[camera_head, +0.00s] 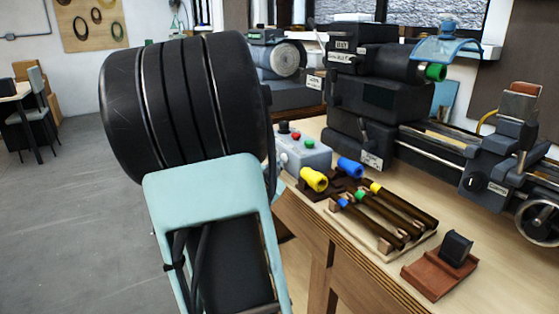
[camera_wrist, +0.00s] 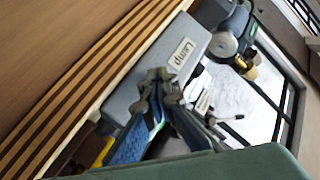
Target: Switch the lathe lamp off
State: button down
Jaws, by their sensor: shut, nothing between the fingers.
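A grey box (camera_wrist: 190,42) with a white label reading "Lamp" is in the wrist view, beside a striped wooden edge. My gripper (camera_wrist: 165,80) is shut and empty in front of this box; its fingertips overlap the box in the picture, and I cannot tell whether they touch it. The switch on the box is not clearly seen. In the head view a grey control box (camera_head: 312,158) with red, green and black controls stands on the bench, partly behind my arm. I cannot tell whether it is the same box. My gripper is hidden there. I cannot make out the lamp itself.
The dark lathe (camera_head: 385,100) with a blue guard (camera_head: 447,47) stands behind. A wooden rack (camera_head: 385,235) of bars with coloured ends lies right of my arm. A brown block (camera_head: 435,275) lies near the front edge. Open floor (camera_head: 65,210) is at left.

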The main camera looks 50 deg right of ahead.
jog(key=shift+a+r, duration=0.1)
jog(key=shift+a, duration=0.1)
dwell(0.3)
jog(key=w+a+p, duration=0.1)
jog(key=a+p, duration=0.1)
jog(key=a, duration=0.3)
jog(key=shift+w+a, duration=0.4)
dwell(0.4)
